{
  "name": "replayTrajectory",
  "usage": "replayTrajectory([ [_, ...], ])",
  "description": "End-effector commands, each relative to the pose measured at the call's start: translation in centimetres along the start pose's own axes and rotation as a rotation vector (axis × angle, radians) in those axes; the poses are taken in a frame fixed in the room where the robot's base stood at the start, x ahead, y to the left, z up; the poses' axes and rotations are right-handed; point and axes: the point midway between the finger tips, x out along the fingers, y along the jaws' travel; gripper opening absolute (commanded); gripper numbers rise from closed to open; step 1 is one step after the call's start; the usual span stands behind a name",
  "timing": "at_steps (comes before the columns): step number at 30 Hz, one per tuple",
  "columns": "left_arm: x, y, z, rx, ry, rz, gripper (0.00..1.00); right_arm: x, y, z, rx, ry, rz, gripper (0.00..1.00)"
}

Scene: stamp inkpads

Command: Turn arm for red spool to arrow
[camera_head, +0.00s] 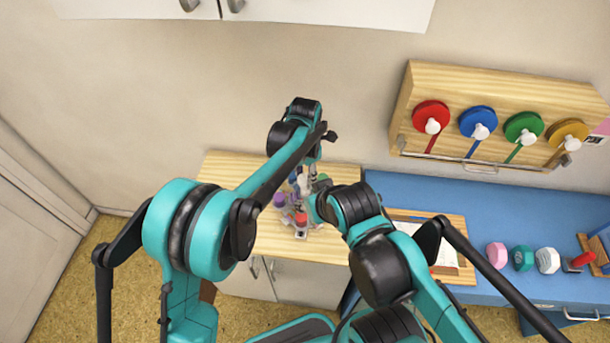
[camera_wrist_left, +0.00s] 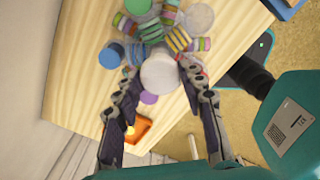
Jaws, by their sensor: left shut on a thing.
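A cluster of coloured spools stands on the wooden cabinet top. In the head view the red spool (camera_head: 301,219) is at its front and a purple spool (camera_head: 279,200) is at its left. My left gripper (camera_wrist_left: 160,85) comes down over the cluster, its two fingers shut on a white round knob (camera_wrist_left: 160,70). In the left wrist view a green spool (camera_wrist_left: 138,5) and a blue spool (camera_wrist_left: 110,56) lie beyond it. Only a red edge shows by the right finger. My right gripper (camera_head: 314,207) is beside the cluster; its fingers are not clear. I cannot make out the arrow.
An orange piece (camera_wrist_left: 140,128) lies on the wooden top (camera_head: 225,170). A wall board (camera_head: 440,80) holds red, blue, green and yellow discs. A blue counter (camera_head: 480,210) at right carries a wooden tray (camera_head: 455,223) and several coloured stamps. The top's left part is clear.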

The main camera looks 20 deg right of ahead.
Motion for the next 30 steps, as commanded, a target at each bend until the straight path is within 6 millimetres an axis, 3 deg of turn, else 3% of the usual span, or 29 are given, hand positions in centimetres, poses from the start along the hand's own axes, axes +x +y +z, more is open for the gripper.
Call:
replayTrajectory([
  [6, 0.1, 0.0, 0.0, 0.000, 0.001, -0.001, 0.00, 0.0, 0.0, 0.0, 0.000, 0.000, 0.000, 0.40],
  [7, 0.1, 0.0, 0.0, 0.000, 0.001, -0.001, 0.48, 0.0, 0.0, 0.0, 0.000, 0.000, 0.000, 0.40],
  [9, 0.1, 0.0, 0.0, 0.001, 0.001, -0.001, 0.62, 0.0, 0.0, 0.0, 0.000, 0.000, 0.000, 0.40],
  [20, -0.4, 0.0, 0.0, 0.001, 0.000, 0.000, 0.62, 0.0, 0.0, 0.0, 0.000, 0.000, 0.000, 0.40],
  [23, -1.7, 0.0, 0.0, 0.001, 0.000, 0.000, 0.62, 0.0, 0.0, 0.0, 0.000, 0.000, 0.000, 0.40],
  [30, -6.9, 0.0, 0.0, 0.001, 0.000, 0.000, 0.62, 0.0, 0.0, 0.0, 0.000, 0.000, 0.000, 0.40],
])
